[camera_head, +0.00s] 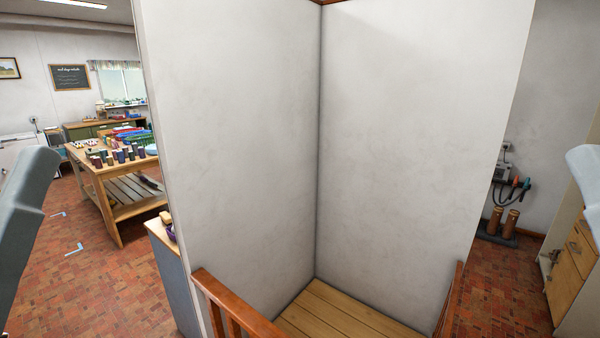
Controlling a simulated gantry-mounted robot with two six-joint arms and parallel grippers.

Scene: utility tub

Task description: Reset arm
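Grey links of my own arms show at the left edge and at the right edge of the head view. Neither gripper is in the picture, so their fingers and anything they might hold are hidden. No utility tub can be made out in this view.
White walls (410,130) meet in a corner straight ahead, above a wooden plank surface (345,318). Wooden railings (238,308) flank it. A wooden table (122,180) with jars stands at left. A wooden drawer cabinet (573,262) stands at right. Brick-patterned floor (100,285) is open at left.

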